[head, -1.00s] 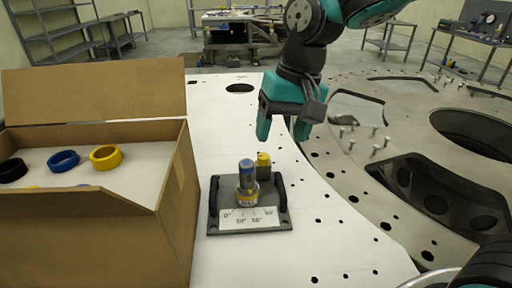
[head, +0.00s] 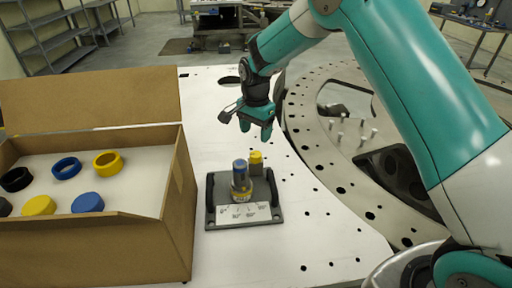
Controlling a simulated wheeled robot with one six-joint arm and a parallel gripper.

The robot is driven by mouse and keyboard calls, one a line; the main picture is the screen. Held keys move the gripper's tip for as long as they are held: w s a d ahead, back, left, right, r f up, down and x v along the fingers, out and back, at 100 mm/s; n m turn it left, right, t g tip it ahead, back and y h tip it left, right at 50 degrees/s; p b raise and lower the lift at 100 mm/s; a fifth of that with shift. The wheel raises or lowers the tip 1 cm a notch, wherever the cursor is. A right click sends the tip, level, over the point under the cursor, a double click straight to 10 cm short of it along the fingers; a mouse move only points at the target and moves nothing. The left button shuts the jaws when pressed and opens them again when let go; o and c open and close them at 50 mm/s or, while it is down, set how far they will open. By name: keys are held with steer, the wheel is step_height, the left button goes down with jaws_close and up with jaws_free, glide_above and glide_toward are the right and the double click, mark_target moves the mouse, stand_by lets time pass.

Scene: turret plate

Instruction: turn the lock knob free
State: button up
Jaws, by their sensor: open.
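A grey fixture plate (head: 222,222) with two black handles lies on the white table. A post with a blue top (head: 240,166) and a clear and yellow lower part stands upright on it, behind a white label (head: 250,212) with angle marks. Just right of and behind the post is a small yellow knob (head: 256,157) on a grey block. I cannot tell for sure which of these is the lock knob. My gripper (head: 256,134) hangs above and behind the yellow knob, fingers down, apart from it and empty.
An open cardboard box (head: 130,240) with several black, blue and yellow rings and caps stands close left of the plate. A large metal ring plate (head: 300,110) with holes and several white pegs (head: 362,132) lies to the right. White table is clear in front of the plate.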

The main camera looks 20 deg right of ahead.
mark_target(255, 154)
step_height(255, 154, down, 8)
steer(key=shift+f+p, duration=0.2)
steer(key=shift+p, duration=1.05)
steer(key=shift+c, duration=0.2)
steer(key=c, duration=0.9)
